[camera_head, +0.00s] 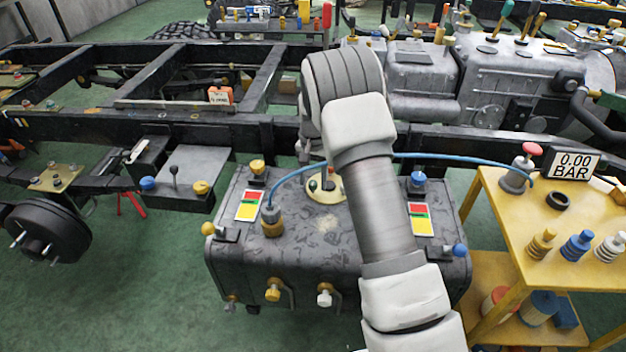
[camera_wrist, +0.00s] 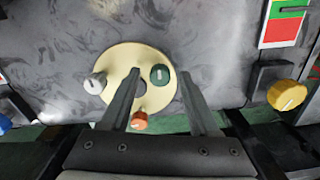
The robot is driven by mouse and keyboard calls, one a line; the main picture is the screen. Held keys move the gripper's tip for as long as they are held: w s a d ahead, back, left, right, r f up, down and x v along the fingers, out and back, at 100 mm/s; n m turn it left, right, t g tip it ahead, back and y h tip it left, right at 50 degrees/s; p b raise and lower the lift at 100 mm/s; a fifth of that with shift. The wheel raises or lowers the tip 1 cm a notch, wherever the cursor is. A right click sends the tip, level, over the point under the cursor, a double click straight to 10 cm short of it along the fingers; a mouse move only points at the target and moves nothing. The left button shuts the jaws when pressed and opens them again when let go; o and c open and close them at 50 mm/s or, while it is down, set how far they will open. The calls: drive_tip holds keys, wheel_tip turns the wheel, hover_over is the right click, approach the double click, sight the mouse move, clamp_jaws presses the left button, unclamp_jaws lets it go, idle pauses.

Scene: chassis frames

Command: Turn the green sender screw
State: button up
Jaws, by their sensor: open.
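The green sender screw (camera_wrist: 160,74) is a dark green round knob with a pale slot mark, on a cream round plate (camera_wrist: 120,63). In the wrist view it appears between the fingertips of my open gripper (camera_wrist: 159,72), close to the right finger. I cannot tell whether the fingers touch it. A white screw (camera_wrist: 95,83) and an orange screw (camera_wrist: 139,121) sit on the same plate. In the head view the plate (camera_head: 322,197) is on top of the dark grey tank (camera_head: 300,240), partly hidden by my arm. My fingers are mostly hidden there.
A yellow knob (camera_wrist: 287,95) and a red, yellow and green label (camera_wrist: 283,22) lie right of the plate. A dark frame rail runs behind.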

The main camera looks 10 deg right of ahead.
clamp_jaws()
drive_tip(key=shift+r+n, duration=0.1)
drive_tip(key=shift+n, duration=0.2)
drive_tip(key=n+p, duration=0.2)
drive_tip(key=n, duration=0.1)
drive_tip(key=shift+n, duration=0.3)
drive_tip(key=n+p, duration=0.1)
drive_tip(key=n, duration=0.4)
drive_tip(key=shift+p, duration=0.4)
drive_tip(key=n+p, duration=0.1)
drive_tip(key=n, duration=0.4)
drive_tip(key=shift+n+p, duration=0.65)
drive_tip(key=shift+n, duration=1.55)
drive_tip(key=shift+a, duration=0.1)
